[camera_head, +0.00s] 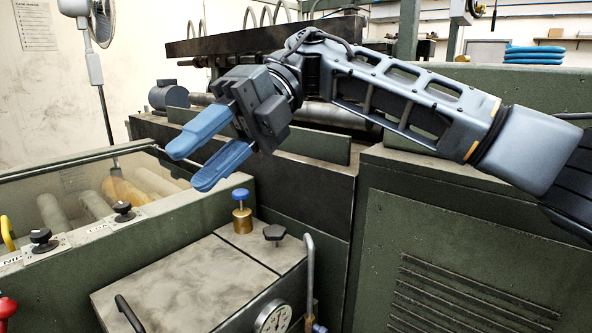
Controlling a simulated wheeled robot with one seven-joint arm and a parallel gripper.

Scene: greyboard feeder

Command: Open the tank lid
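The tank lid (185,285) is a dusty beige flat panel on top of the dark green tank at the bottom middle. It looks shut, lying flush with the top. A black bar handle (130,314) stands at its near left side, partly cut off by the frame edge. My gripper (191,168) has two blue fingers, spread apart with nothing between them. It hangs in the air above and behind the lid, pointing left and down, clear of the handle.
A brass valve with a blue cap (241,212), a black knob (274,234), a bent pipe (309,280) and a round gauge (273,318) stand around the tank's back and right. A clear-covered trough (75,200) lies left. Green machine housing (460,240) fills the right.

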